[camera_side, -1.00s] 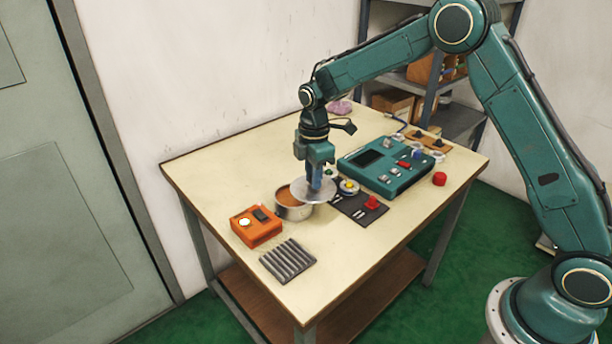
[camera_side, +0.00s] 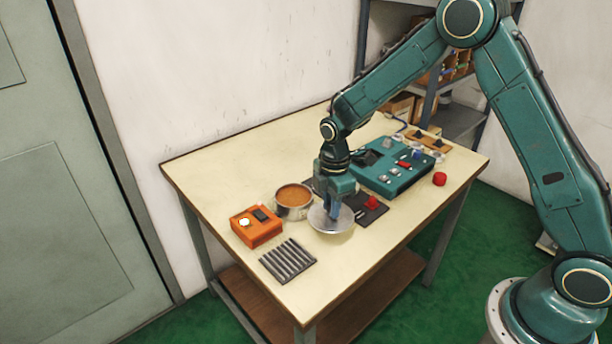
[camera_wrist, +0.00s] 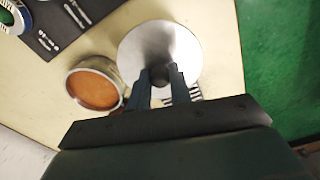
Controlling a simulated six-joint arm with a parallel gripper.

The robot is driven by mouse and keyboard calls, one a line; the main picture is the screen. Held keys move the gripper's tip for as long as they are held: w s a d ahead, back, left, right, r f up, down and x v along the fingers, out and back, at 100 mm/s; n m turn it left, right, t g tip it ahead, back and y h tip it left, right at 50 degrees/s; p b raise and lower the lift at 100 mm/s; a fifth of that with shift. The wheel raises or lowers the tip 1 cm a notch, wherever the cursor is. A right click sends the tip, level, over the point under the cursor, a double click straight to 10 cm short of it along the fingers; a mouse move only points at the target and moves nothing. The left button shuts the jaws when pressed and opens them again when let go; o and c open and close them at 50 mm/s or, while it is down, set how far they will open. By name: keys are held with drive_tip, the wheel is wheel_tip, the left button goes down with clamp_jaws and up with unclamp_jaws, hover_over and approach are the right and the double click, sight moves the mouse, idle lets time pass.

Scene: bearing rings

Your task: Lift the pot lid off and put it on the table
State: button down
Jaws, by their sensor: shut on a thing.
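The pot lid (camera_side: 331,222) is a round silver disc, low at the table surface to the right of the pot in the side view. I cannot tell whether it touches the table. My gripper (camera_side: 333,208) is shut on the lid's knob from above. The wrist view shows the lid (camera_wrist: 160,42) and the two fingers (camera_wrist: 160,84) around its dark knob. The pot (camera_side: 294,202) stands uncovered, with orange-brown contents. It also shows in the wrist view (camera_wrist: 95,88), beside the lid.
An orange box (camera_side: 257,227) and a ribbed dark block (camera_side: 288,260) lie to the left and front. A dark mat with a red piece (camera_side: 371,202) and a teal panel (camera_side: 392,168) are behind to the right. The front table (camera_side: 340,265) is clear.

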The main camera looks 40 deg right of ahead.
drive_tip(key=shift+f, duration=1.7)
drive_tip(key=shift+f, duration=1.4)
idle(1.8)
drive_tip(key=c, duration=1.2)
unclamp_jaws()
drive_tip(key=shift+r, duration=0.15)
drive_tip(key=shift+r, duration=3.6)
